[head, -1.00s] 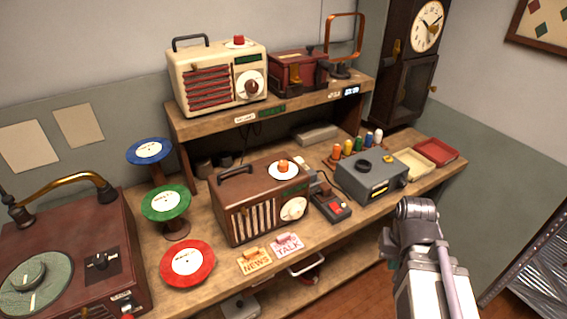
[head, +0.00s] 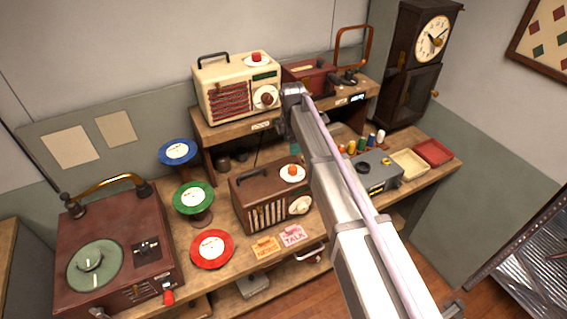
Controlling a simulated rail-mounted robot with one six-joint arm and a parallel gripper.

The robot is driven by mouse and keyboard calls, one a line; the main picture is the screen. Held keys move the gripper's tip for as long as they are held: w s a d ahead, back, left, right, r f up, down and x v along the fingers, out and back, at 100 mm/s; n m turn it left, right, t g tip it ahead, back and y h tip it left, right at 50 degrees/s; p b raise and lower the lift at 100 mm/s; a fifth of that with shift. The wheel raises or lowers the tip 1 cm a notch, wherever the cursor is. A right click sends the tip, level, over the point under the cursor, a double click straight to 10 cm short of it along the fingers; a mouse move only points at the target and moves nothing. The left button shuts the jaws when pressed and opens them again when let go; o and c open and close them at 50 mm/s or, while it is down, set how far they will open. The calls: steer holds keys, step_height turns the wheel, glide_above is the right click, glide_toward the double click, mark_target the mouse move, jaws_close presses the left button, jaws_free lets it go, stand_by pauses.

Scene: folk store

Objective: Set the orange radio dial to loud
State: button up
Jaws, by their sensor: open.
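The orange dial (head: 292,170) sits on a round white plate on top of the brown radio (head: 248,205), at its right end. The radio stands on the lower counter, with a handle on top and a pale round knob on its front. Any marks on the dial's plate are too small to read, so I cannot tell its setting. My arm crosses the head view from the lower right up toward the shelf, passing just right of the radio. My gripper cannot be made out.
A cream radio (head: 222,85) with a red top dial (head: 256,57) stands on the raised shelf. A brown record player (head: 118,250) is at left, beside green, blue and red discs. A grey box (head: 378,172) and two trays are at right. NEWS and TALK cards lie in front.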

mark_target(293, 167)
steer(key=f+b, duration=1.1)
steer(key=shift+s+d, duration=0.2)
steer(key=shift+s, duration=0.1)
steer(key=shift+r, duration=0.1)
steer(key=shift+c, duration=0.2)
steer(key=c, duration=0.9)
